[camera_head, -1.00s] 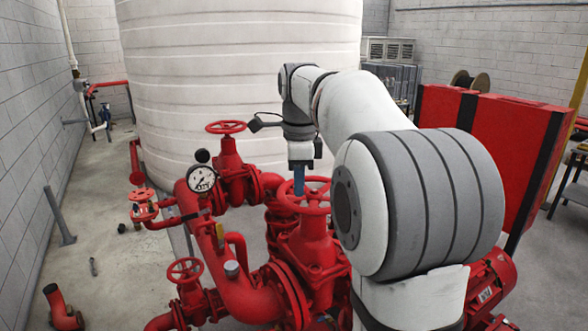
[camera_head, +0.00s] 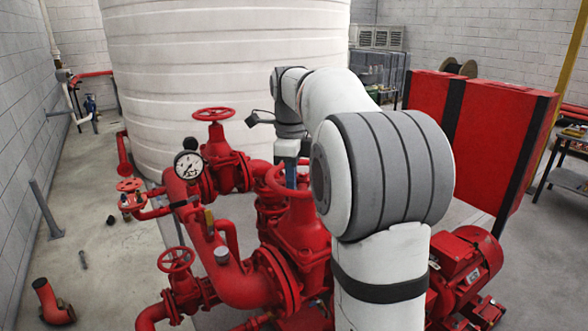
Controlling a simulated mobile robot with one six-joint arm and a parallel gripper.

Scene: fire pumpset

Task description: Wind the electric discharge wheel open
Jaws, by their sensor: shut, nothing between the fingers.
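A second red handwheel (camera_head: 214,114) stands behind left, with a pressure gauge (camera_head: 188,165) in front of it. A smaller handwheel (camera_head: 175,260) is at lower left. A white tank (camera_head: 220,70) rises behind. A red motor (camera_head: 463,262) is at right.

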